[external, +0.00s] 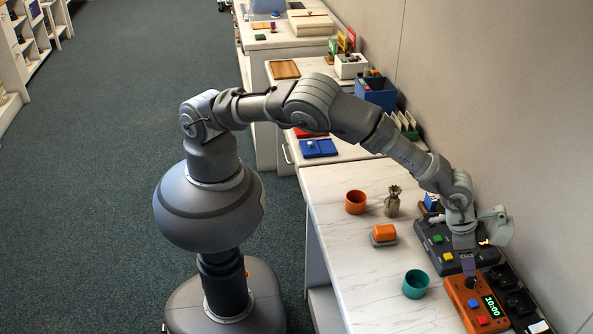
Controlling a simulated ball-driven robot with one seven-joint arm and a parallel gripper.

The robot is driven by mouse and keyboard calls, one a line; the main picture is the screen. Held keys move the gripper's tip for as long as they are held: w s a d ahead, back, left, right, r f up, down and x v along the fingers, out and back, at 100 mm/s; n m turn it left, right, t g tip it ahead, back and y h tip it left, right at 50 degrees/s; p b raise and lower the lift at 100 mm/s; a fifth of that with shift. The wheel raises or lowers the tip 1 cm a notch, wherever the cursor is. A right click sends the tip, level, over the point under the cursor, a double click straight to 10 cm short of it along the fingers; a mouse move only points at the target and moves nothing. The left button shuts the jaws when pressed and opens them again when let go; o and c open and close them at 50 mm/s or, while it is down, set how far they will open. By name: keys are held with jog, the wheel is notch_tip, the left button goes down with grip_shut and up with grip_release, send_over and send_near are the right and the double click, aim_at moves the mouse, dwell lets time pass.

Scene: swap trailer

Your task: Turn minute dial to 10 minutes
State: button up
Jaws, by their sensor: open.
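The orange timer box (460,309) lies on the white counter at the lower right. Its display (491,306) glows green and reads 10:00. A dark dial (470,284) sits on its top near the far end.
A dark grey box with colored buttons (433,239) stands just behind the timer. A black tray (519,301) is to the right, along the wall.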

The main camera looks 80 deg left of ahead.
aim_at(472, 278)
jog(key=b+x, duration=0.2)
jog(key=x, duration=0.4)
jog(key=shift+w+f, duration=0.1)
jog(key=shift+f, duration=0.15)
